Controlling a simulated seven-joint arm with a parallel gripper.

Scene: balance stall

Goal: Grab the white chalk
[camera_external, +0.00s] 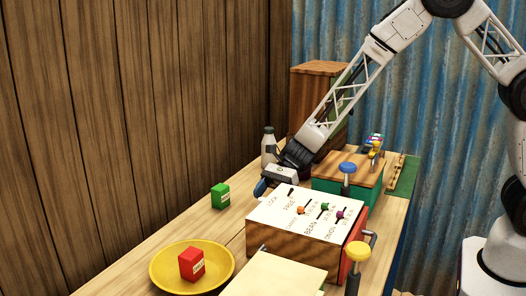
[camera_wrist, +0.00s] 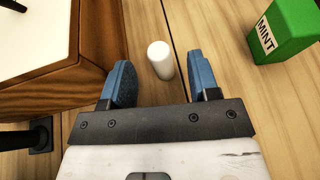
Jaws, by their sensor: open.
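The white chalk (camera_wrist: 161,61) is a short white cylinder on the wooden table in the wrist view. In the external view my gripper (camera_external: 260,187) is low over the table, at the far left corner of the white-topped panel box. The chalk cannot be made out in that view.
The white-topped wooden box (camera_external: 305,213) with coloured knobs stands close beside my gripper. A green MINT box (camera_external: 220,196) stands to the left. A yellow plate (camera_external: 159,271) holds a red box (camera_external: 191,264). A bottle (camera_external: 268,146) stands behind my gripper.

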